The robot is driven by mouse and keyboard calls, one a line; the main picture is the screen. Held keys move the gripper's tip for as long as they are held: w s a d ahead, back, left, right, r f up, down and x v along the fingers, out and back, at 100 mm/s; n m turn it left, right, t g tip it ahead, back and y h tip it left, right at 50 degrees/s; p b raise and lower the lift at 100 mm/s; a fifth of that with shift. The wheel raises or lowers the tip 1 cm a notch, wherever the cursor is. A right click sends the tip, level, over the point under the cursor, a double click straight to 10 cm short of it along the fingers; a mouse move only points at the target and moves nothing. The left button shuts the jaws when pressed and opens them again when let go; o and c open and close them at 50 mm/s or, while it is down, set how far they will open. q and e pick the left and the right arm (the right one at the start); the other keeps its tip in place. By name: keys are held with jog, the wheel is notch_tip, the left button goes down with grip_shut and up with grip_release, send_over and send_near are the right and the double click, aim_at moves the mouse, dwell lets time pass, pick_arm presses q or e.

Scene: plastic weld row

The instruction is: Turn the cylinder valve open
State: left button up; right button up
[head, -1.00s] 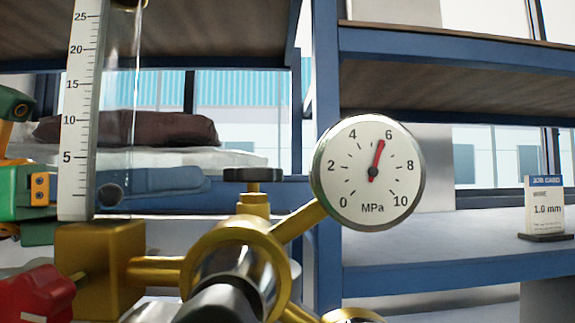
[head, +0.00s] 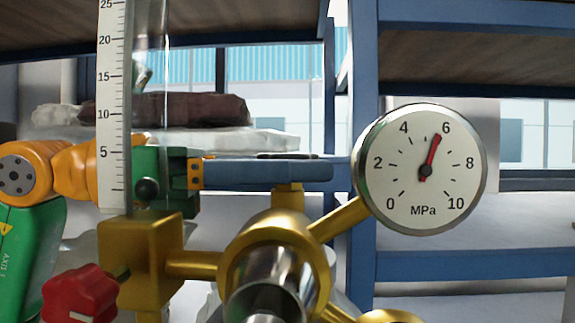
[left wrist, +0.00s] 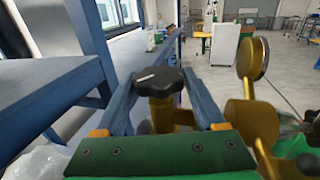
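The cylinder valve knob is black with a white mark and sits on a brass stem. In the left wrist view the knob (left wrist: 158,82) is between the two blue fingers of my left gripper (left wrist: 160,95), which are spread on either side of it. In the head view my left gripper (head: 300,172) comes in from the left behind the flow tube, and its near finger hides most of the knob. Only the knob's dark top edge (head: 287,156) shows above that finger. I cannot tell whether the fingers touch it. My right gripper is not in view.
A pressure gauge (head: 423,170) points just below 6 MPa. A scaled flow tube (head: 113,110), brass regulator body (head: 270,240) and red knob (head: 80,297) stand close in front. Blue shelving (head: 470,265) is behind; bags (head: 165,109) lie on it.

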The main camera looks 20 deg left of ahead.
pick_arm(q)
jog(key=c, duration=0.8)
jog(key=shift+f+n+t+y, duration=0.1)
jog(key=shift+n+t+y, duration=0.2)
jog(key=shift+n+t, duration=0.15)
jog(key=shift+n+t+y, duration=0.35)
jog(key=shift+t+y, duration=0.05)
jog(key=shift+t, duration=0.15)
jog(key=o, duration=1.2)
jog(key=shift+o, duration=0.8)
jog(key=shift+w+d, duration=0.1)
